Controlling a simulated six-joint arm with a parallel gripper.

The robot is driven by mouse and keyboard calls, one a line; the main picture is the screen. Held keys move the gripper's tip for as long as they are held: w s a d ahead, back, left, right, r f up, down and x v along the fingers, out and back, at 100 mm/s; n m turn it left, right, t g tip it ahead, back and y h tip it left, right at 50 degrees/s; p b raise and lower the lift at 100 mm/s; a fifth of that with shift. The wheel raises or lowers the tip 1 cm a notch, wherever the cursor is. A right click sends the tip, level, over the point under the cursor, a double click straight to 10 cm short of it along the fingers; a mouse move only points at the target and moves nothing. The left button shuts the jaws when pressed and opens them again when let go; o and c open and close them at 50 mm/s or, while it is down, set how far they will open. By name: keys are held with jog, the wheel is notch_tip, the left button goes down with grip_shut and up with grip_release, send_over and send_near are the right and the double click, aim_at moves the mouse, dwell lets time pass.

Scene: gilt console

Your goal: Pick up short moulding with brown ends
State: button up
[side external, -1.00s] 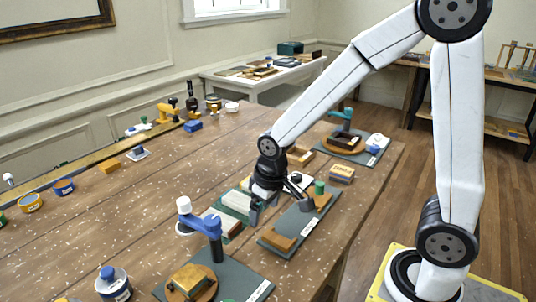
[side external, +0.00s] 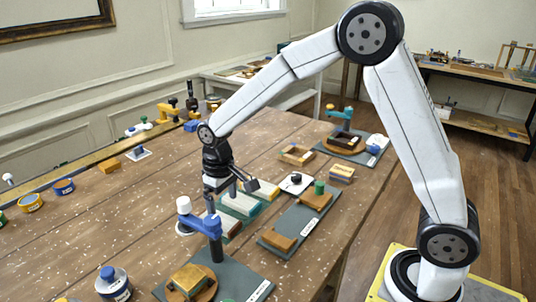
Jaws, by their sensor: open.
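Several pale mouldings lie side by side in the middle of the table. The nearest (side external: 225,226) seems to have a brownish end, though my gripper and the blue clamp partly hide it. A middle moulding (side external: 240,204) has a greenish edge, and a farther one (side external: 266,188) has a yellowish end. My gripper (side external: 231,196) is open and empty, pointing down over the near and middle mouldings. Its fingers overlap them in the picture; I cannot tell the exact height or any contact.
A blue clamp (side external: 212,232) stands close in front of my gripper on a grey board (side external: 243,284). To the right, another grey board (side external: 296,221) holds brown blocks (side external: 278,240). A white disc-like object (side external: 295,183) lies behind. The table's left middle is mostly clear.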

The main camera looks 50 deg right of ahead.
aim_at(227, 222)
jog(key=shift+s+d+f, duration=0.1)
jog(key=shift+s+f, duration=0.05)
jog(key=shift+f, duration=1.6)
jog(key=shift+s+f, duration=0.1)
jog(key=shift+f, duration=1.6)
jog(key=c, duration=1.2)
jog(key=shift+r, duration=0.15)
